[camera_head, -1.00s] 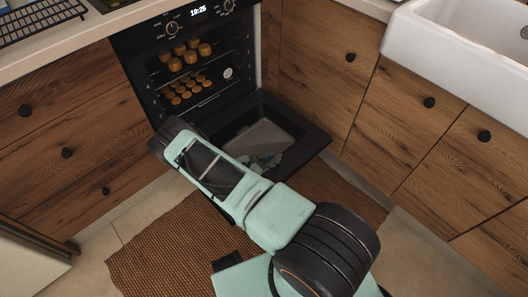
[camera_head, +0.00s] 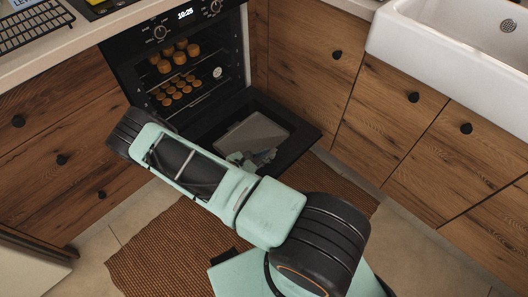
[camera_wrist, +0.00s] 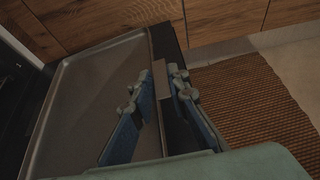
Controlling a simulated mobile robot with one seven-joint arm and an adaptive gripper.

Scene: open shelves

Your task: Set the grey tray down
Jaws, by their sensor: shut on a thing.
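The grey tray (camera_head: 250,134) is a flat, rimmed sheet. In the head view it shows over the lowered oven door (camera_head: 306,138), in front of the oven opening. In the wrist view the tray (camera_wrist: 88,95) fills the left side, and its near end is cut off by my own body. My gripper (camera_wrist: 168,88) has its blue-padded fingers on either side of the tray's right rim and is shut on it. In the head view my gripper (camera_head: 258,158) is at the tray's near edge, partly behind my arm. I cannot tell whether the tray touches the door.
The oven (camera_head: 185,75) is open, with round baked items on two racks (camera_head: 176,92) above the door. Wooden drawer fronts (camera_head: 340,80) stand close on the right and others on the left. A brown woven mat (camera_head: 175,245) covers the floor in front.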

